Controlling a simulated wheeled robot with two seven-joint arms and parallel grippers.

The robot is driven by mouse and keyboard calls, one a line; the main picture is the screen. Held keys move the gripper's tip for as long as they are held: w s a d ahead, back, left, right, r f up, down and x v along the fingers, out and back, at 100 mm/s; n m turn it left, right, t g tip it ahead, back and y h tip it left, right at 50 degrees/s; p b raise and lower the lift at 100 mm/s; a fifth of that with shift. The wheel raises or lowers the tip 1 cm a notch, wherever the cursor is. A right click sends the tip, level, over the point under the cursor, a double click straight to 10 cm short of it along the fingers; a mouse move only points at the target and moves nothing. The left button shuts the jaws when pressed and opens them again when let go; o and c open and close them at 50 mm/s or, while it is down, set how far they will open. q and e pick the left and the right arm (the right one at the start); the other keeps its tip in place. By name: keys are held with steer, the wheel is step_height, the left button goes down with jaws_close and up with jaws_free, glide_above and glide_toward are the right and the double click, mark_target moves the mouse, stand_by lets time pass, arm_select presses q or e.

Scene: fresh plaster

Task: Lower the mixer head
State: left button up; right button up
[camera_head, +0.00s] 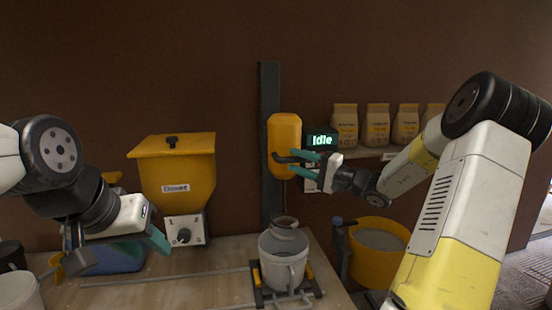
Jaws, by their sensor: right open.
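The mixer head (284,133) is a yellow housing on a dark upright post (269,100), raised above the bucket. A dark handle (288,159) sticks out from its lower part. My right gripper (297,164) is open, its teal fingers at the handle, one above and one below; contact is unclear. A grey-white bucket (283,262) stands below the head on a dark stand, with a grey round part (285,228) at its mouth. A display reading "Idle" (322,140) is right of the head. My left gripper (150,240) is low at the left; its finger gap is unclear.
A yellow hopper (178,172) with a dial box (184,232) stands at the back left. A blue container (115,258) is behind my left gripper. A yellow bucket (379,241) of grey material stands right. Paper bags (376,126) line a shelf.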

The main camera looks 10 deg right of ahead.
mark_target(280, 142)
steer(key=shift+x, duration=2.45)
steer(key=shift+c, duration=0.2)
jaws_close()
steer(key=shift+a, duration=0.1)
